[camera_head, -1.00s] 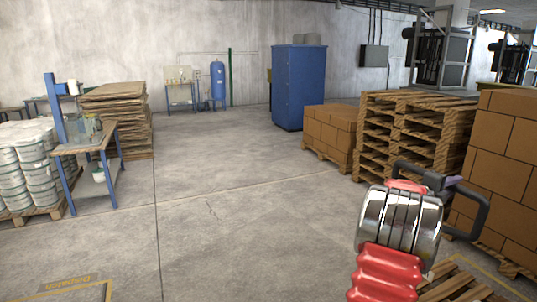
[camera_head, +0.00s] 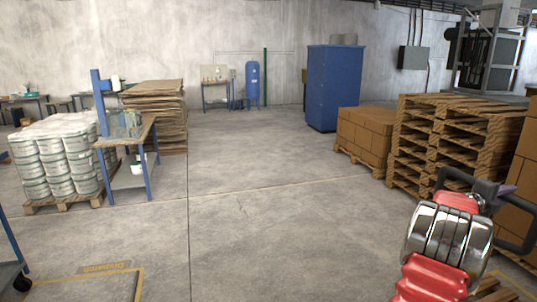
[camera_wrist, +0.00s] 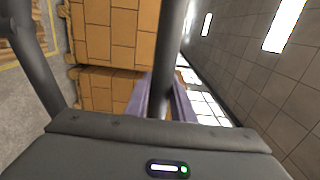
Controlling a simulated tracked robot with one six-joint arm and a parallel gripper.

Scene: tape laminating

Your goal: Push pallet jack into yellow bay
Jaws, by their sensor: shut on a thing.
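My gripper (camera_head: 503,191) is at the right of the head view, past my red and chrome arm. Its purple fingers (camera_wrist: 162,98) are shut around a dark bar (camera_wrist: 170,50) in the wrist view. This bar looks like part of the pallet jack's handle; the head view shows a dark loop (camera_head: 453,175) there. The jack's body and forks cannot be made out. A yellow floor outline (camera_head: 138,284) with mirrored lettering lies at the lower left of the head view, partly cut off by the frame edge. Another yellow line runs at the lower right.
Stacked pallets (camera_head: 408,140) and cartons (camera_head: 365,135) line the right side. A blue cabinet (camera_head: 335,90) stands behind. A workbench (camera_head: 125,145), wrapped buckets (camera_head: 55,160) and a cardboard stack (camera_head: 155,115) stand left. A wheeled blue frame (camera_head: 12,250) shows at the left edge. The middle floor is clear.

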